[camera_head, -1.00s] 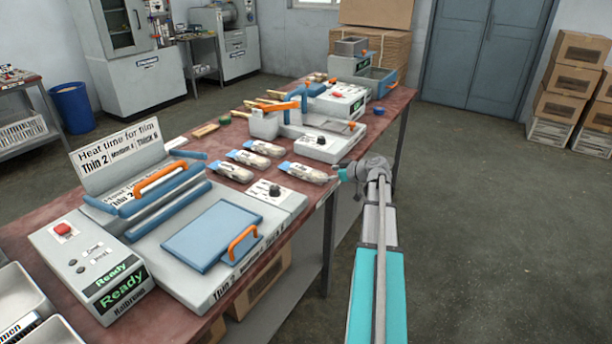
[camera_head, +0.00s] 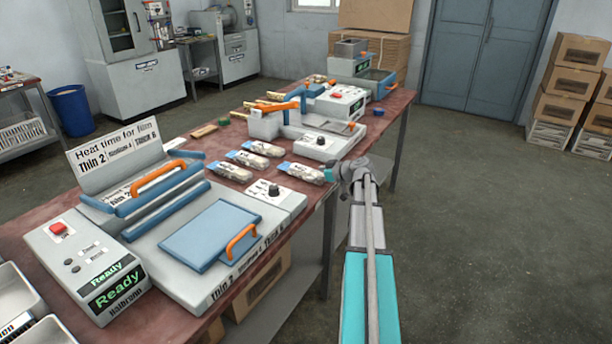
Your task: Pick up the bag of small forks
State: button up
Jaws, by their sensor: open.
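Several small clear bags with pale contents lie on the red-brown table (camera_head: 38,232) between the two machines. One bag (camera_head: 299,173) lies at the table's right edge. Three others form a row to its left: a front bag (camera_head: 230,172), a middle bag (camera_head: 247,159) and a back bag (camera_head: 264,148). Their labels are too small to read, so I cannot tell which holds small forks. My gripper (camera_head: 329,175) is open, at the right end of the edge bag. I cannot tell whether it touches the bag or has it between its fingers.
A sealing machine (camera_head: 150,262) with an orange-handled blue plate stands in front left of the bags. A second machine (camera_head: 318,146) with blue and orange levers stands behind them. Cardboard boxes (camera_head: 572,65) are stacked at the far right. The floor right of the table is clear.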

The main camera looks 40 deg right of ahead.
dwell(0.3)
jog(key=c, duration=0.8)
jog(key=shift+r, duration=0.15)
jog(key=shift+r+p, duration=0.9)
jog(key=shift+p, duration=0.15)
jog(key=shift+s+d+r+p, duration=0.45)
jog(key=shift+s+r+p, duration=1.35)
jog(key=shift+s, duration=0.5)
jog(key=shift+s+d+r+p, duration=0.5)
jog(key=shift+s+r+p, duration=1.35)
jog(key=shift+s, duration=0.45)
jog(key=shift+s+d+r+p, duration=0.45)
jog(key=shift+s+r+p, duration=1.35)
jog(key=shift+s, duration=0.5)
